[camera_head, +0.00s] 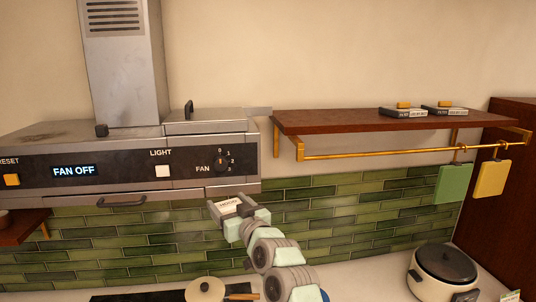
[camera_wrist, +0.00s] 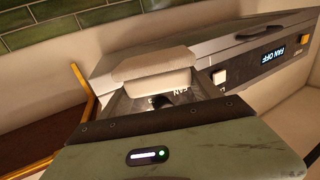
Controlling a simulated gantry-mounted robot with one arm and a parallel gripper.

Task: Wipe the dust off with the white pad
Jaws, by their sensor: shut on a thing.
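My gripper (camera_head: 229,202) is shut on the white pad (camera_head: 231,208), just below the right part of the range hood's front edge. In the wrist view the pad (camera_wrist: 155,66) sits between the fingers, with a beige upper part and a paler lower part. The range hood (camera_head: 130,158) is grey metal, with a dark front panel. Its top has a brownish, dull patch (camera_head: 38,133) at the left that looks like dust. Faint grey smudges show on the panel. The pad appears apart from the hood, though the wrist view does not settle this.
The fan knob (camera_head: 222,161), light switch (camera_head: 162,171) and hood handle (camera_head: 122,202) are close by. A wooden shelf (camera_head: 350,121) with a brass rail stands right. A pan (camera_head: 205,290) and rice cooker (camera_head: 443,272) are below. The tiled wall (camera_head: 340,207) is clear.

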